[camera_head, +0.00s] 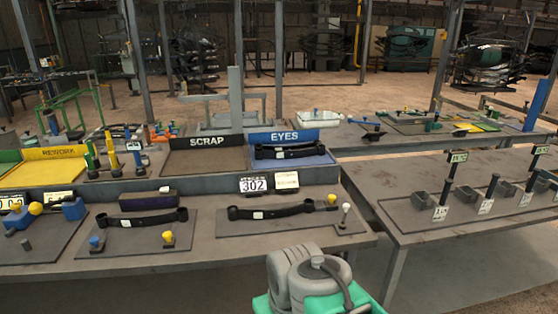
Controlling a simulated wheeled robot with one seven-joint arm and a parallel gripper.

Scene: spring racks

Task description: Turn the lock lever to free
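Several small levers with ball knobs stand on the front bench, and I cannot tell which is the lock lever. A white-knobbed lever (346,210) stands upright at the right end of a dark plate (283,223), which bears a black spring leaf (270,210). A yellow knob (332,199) sits by that leaf's right end. On the plate to the left are a blue knob (95,242) and a yellow knob (168,237) beside another black leaf (140,219). My grey and green arm shows at the bottom middle; its fingers are not in view.
Behind are a SCRAP tray (206,160), an EYES tray (295,162) with a black leaf, and a yellow REWORK tray (40,174). Another bench (420,235) with upright black handles is at right; a floor gap separates the benches.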

